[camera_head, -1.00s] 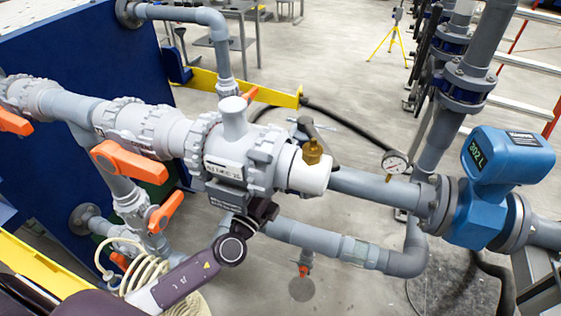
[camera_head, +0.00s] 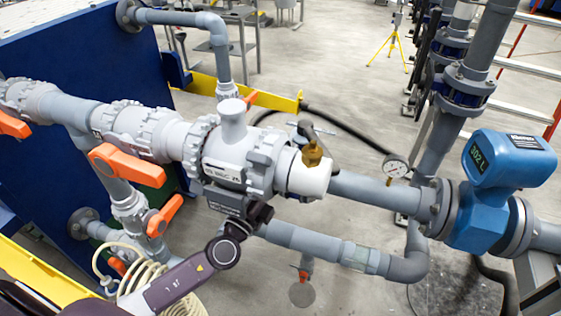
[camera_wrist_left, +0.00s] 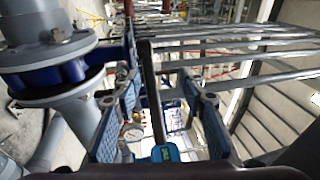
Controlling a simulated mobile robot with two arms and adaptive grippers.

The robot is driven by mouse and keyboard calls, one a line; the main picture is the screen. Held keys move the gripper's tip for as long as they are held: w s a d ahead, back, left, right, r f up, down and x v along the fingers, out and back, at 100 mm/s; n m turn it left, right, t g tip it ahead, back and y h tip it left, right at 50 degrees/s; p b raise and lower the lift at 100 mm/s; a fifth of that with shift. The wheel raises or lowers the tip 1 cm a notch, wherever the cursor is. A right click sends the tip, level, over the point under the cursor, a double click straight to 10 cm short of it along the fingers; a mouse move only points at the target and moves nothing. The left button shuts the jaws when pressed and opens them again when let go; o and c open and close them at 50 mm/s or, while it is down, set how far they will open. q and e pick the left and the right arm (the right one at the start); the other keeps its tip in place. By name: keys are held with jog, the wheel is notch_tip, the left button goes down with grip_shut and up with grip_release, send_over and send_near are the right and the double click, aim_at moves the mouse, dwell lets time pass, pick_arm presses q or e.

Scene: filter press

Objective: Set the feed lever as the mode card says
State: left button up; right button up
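Orange lever handles sit on the grey pipework at left: a large one (camera_head: 127,163), a lower one (camera_head: 164,215) and one at the left edge (camera_head: 12,125). I cannot tell which is the feed lever, and no readable mode card shows. My left arm comes in from the lower left. Its dark gripper end (camera_head: 256,214) is under the labelled grey valve body (camera_head: 225,172), with the fingers mostly hidden. In the left wrist view the two blue-padded fingers (camera_wrist_left: 158,122) stand apart. A dark upright bar (camera_wrist_left: 150,85) shows between them; I cannot tell whether they touch it. My right gripper is not in view.
A brass fitting (camera_head: 312,153) sits by the white pipe end. A pressure gauge (camera_head: 396,167) and a blue flow meter (camera_head: 490,190) stand to the right. A lower grey pipe (camera_head: 310,242) runs close to my gripper. Open floor (camera_head: 350,80) lies behind.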

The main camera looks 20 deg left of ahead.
pick_arm(q)
jog(key=b+v, duration=0.4)
jog(key=v, duration=0.5)
dwell(0.6)
